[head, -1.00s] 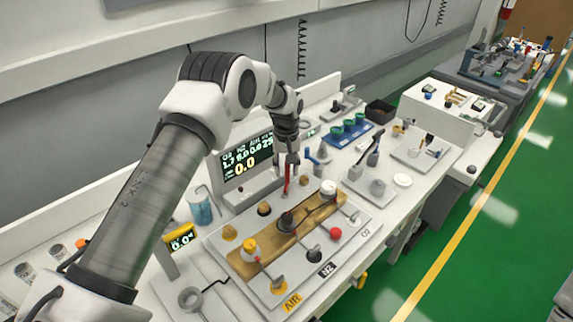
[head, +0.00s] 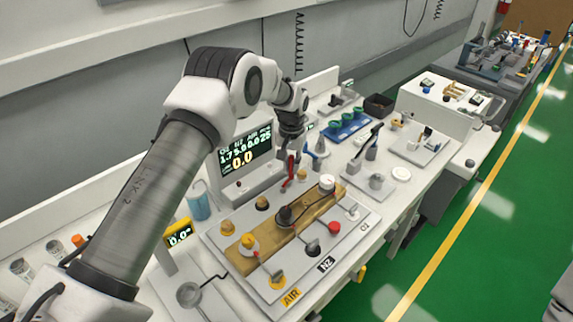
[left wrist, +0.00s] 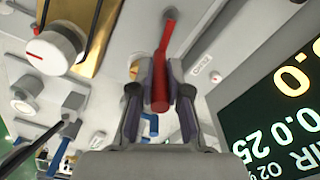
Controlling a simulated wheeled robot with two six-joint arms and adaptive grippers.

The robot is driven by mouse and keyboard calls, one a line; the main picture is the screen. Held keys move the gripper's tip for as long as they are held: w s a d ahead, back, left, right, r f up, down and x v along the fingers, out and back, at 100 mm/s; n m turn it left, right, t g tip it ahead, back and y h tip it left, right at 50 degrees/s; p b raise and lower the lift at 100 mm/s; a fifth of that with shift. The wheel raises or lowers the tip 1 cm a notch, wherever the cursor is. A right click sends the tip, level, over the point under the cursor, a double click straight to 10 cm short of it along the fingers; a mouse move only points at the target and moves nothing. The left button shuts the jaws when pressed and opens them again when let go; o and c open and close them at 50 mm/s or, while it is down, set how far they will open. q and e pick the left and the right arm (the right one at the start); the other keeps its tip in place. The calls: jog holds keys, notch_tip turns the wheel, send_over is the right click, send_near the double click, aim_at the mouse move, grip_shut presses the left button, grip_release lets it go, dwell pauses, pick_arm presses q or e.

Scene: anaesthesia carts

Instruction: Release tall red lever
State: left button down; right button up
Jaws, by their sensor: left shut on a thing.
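The tall red lever (head: 288,175) stands at the back of the cart's control panel, just right of the display. My left gripper (head: 292,157) is shut on it from above. In the left wrist view, the red lever (left wrist: 164,45) runs between the two dark finger pads, with its rounded end between the fingers. Its other end meets a grey base near the top of that view. My left gripper (left wrist: 160,82) is close to the panel surface. My right gripper is in neither view.
A lit display (head: 243,155) stands close left of the gripper. A brown plate (head: 262,241) with knobs lies in front. A blue tray (head: 347,128) with green cups and a dark-handled tool (head: 371,142) stand to the right. A yellow gauge (head: 179,236) is at the left.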

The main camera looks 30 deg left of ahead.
pick_arm(q)
jog(key=shift+d+m, duration=0.15)
jog(key=shift+m, duration=0.25)
jog(key=shift+f, duration=0.1)
jog(key=c, duration=1.3)
grip_release()
jog(key=shift+o, duration=0.8)
jog(key=shift+w+f, duration=0.15)
jog(key=shift+w, duration=0.15)
notch_tip(320, 180, up, 12)
jog(key=shift+f, duration=0.1)
